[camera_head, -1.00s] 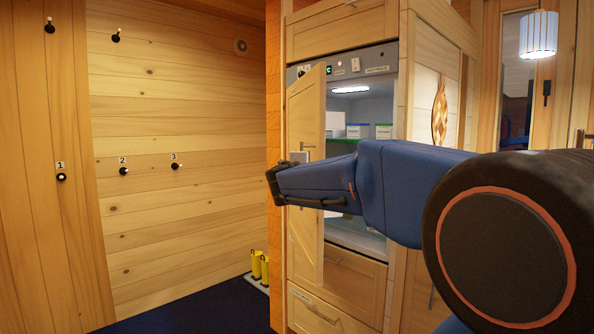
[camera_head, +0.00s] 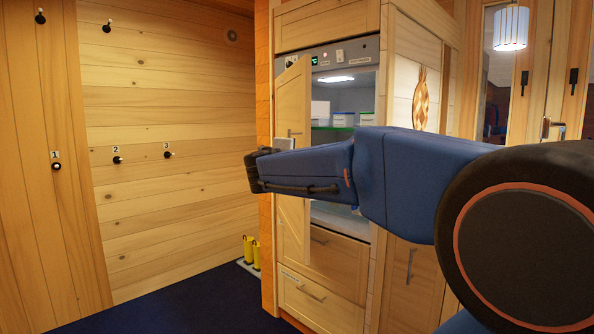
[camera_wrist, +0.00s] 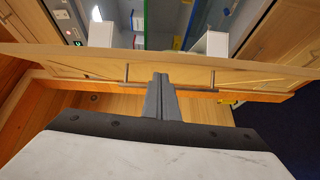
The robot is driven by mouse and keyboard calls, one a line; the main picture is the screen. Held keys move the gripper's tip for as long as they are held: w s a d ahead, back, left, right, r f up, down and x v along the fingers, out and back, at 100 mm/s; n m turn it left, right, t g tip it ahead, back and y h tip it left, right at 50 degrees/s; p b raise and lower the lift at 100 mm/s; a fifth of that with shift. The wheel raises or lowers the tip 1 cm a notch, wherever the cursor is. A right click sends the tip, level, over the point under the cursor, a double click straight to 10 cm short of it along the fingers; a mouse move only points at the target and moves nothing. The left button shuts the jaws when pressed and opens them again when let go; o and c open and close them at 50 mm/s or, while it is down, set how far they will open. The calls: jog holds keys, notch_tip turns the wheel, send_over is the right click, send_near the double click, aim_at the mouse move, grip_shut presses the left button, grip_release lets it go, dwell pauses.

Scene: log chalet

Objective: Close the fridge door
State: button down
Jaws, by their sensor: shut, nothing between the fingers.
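The wooden fridge door (camera_head: 293,110) stands open in the head view, swung out from the left side of the lit fridge opening (camera_head: 345,100). White boxes on shelves show inside. In the wrist view the door (camera_wrist: 80,66) crosses the picture, its bar handle (camera_wrist: 195,88) on the face towards me. My gripper (camera_head: 252,172) is shut and empty, on the outer side of the door. In the wrist view its fingertips (camera_wrist: 162,80) lie by the handle, between its two posts. I cannot tell whether they touch it or the door.
Wooden drawers (camera_head: 320,295) with bar handles sit below the fridge. Yellow boots (camera_head: 251,252) stand on a pale mat left of the cabinet. Numbered hooks (camera_head: 118,160) line the left wall. The dark blue floor (camera_head: 180,305) at the front left is clear.

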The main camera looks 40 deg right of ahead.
jog(key=w+a+f+m+g+y, duration=0.2)
jog(key=w+a+m+g+y, duration=0.3)
jog(key=m+g, duration=0.6)
jog(key=s+d+f+m+t+y, duration=0.1)
jog(key=d+f+m, duration=0.1)
jog(key=d+f, duration=0.5)
jog(key=shift+d+f+t, duration=0.25)
jog(key=shift+d+t, duration=0.05)
jog(key=shift+d, duration=0.7)
jog(key=shift+s, duration=0.1)
